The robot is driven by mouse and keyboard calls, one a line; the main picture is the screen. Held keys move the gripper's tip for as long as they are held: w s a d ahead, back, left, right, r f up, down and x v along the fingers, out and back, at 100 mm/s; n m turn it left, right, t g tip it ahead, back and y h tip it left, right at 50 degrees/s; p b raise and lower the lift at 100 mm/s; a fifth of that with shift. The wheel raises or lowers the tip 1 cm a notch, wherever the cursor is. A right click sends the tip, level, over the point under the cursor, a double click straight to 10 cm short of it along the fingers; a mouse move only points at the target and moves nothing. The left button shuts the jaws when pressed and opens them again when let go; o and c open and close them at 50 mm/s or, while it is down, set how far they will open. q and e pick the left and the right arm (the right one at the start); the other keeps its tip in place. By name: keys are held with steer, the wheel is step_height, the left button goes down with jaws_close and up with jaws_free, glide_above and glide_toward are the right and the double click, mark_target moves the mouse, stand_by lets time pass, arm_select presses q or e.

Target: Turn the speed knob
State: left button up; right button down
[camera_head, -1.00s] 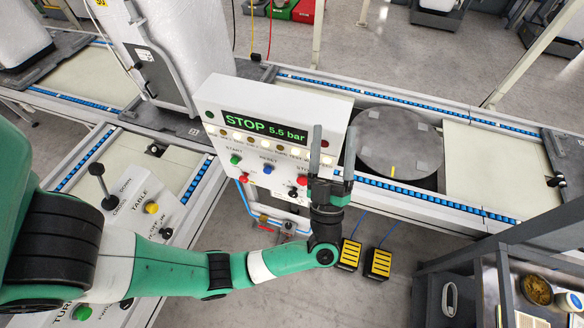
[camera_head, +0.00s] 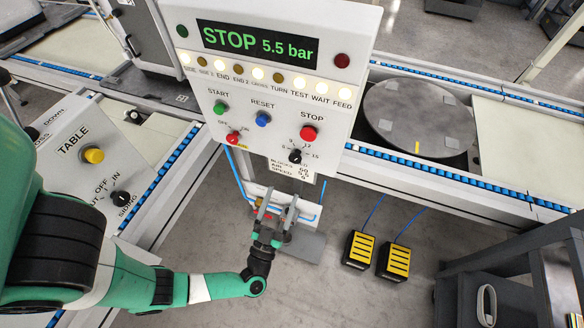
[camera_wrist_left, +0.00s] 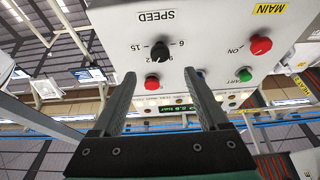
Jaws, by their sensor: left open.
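The speed knob (camera_head: 295,156) is a small black knob with a number scale at the lower edge of the white control box (camera_head: 190,100). In the left wrist view the same black knob (camera_wrist_left: 159,52) shows upside down beside the word SPEED. My left gripper (camera_head: 279,208) is open and empty, below the box in the head view. In the left wrist view its fingertips (camera_wrist_left: 159,72) point toward the box, with the knob between their lines and apart from them. My right gripper is not in view.
The red stop button (camera_head: 308,133) sits just above the knob. A red main switch (camera_head: 233,138), blue reset button (camera_head: 263,119) and green start button (camera_head: 221,107) are to its left. The display (camera_head: 258,41) reads STOP 5.5 bar. Yellow-black foot pedals (camera_head: 377,254) stand on the floor.

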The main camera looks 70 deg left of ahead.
mark_target(294, 162)
arm_select(q)
steer(key=b+x, duration=0.1)
steer(key=x, duration=0.8)
steer(key=shift+w+a+r, duration=0.15)
steer(key=shift+w+a, duration=0.1)
jaws_close()
